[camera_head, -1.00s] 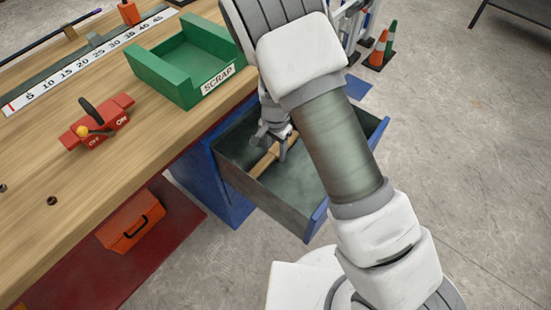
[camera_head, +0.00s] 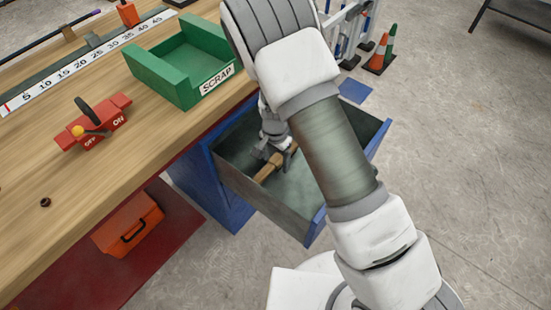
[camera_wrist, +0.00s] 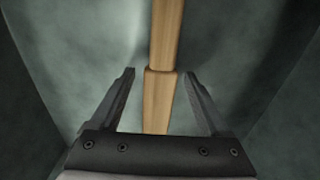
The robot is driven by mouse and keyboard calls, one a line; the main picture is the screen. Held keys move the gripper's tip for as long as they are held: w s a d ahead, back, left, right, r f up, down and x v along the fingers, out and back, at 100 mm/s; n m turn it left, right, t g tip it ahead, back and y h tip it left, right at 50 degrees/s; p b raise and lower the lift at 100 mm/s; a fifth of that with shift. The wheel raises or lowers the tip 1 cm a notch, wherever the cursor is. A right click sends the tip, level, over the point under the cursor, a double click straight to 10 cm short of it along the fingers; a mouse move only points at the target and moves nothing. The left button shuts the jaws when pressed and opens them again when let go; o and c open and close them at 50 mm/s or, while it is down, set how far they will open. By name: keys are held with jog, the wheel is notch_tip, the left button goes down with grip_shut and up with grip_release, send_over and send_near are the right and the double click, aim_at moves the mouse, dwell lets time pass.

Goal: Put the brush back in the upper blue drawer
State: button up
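The brush shows as a light wooden handle (camera_head: 266,174) inside the open upper blue drawer (camera_head: 262,199). The wrist view shows part of the handle (camera_wrist: 160,100), running lengthwise with a step in its width; no bristles are visible. The handle appears to lie on the drawer's grey floor. My gripper (camera_head: 279,153) is down inside the drawer, over the handle. In the wrist view its two fingers (camera_wrist: 160,74) stand apart, one on each side of the handle, with a gap on both sides. My arm hides part of the drawer's right side.
The wooden workbench (camera_head: 60,225) is at left, with a green SCRAP bin (camera_head: 182,62) and a red ON/OFF switch box (camera_head: 93,122) on top. An orange toolbox (camera_head: 128,225) sits below. Cones (camera_head: 377,55) stand beyond the drawer. Floor at right is clear.

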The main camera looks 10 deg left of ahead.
jog(key=shift+r, duration=0.1)
notch_tip(320, 180, up, 12)
jog(key=p, duration=0.4)
jog(key=shift+r+p, duration=0.15)
jog(key=shift+p, duration=0.25)
notch_tip(320, 180, up, 12)
jog(key=n+y, duration=0.1)
jog(key=y, duration=0.1)
send_over(275, 161)
jog(key=d, duration=0.4)
jog(key=s+d+r+n+t, duration=0.1)
jog(key=s+d+r, duration=0.15)
jog(key=r, duration=0.25)
jog(key=s+d+r+n+t, duration=0.1)
jog(key=s+d+r, duration=0.1)
jog(key=d+r, duration=0.25)
jog(key=s+d+r+n+t+h, duration=0.2)
jog(key=s+d+r+n+t, duration=0.1)
jog(key=s+d+r, duration=0.6)
jog(key=s+d, duration=0.1)
jog(key=s, duration=0.3)
jog(key=shift+s+d+r+t, duration=0.15)
jog(key=shift+d+r+t, duration=0.05)
jog(key=shift+t, duration=0.1)
jog(key=shift+r, duration=0.15)
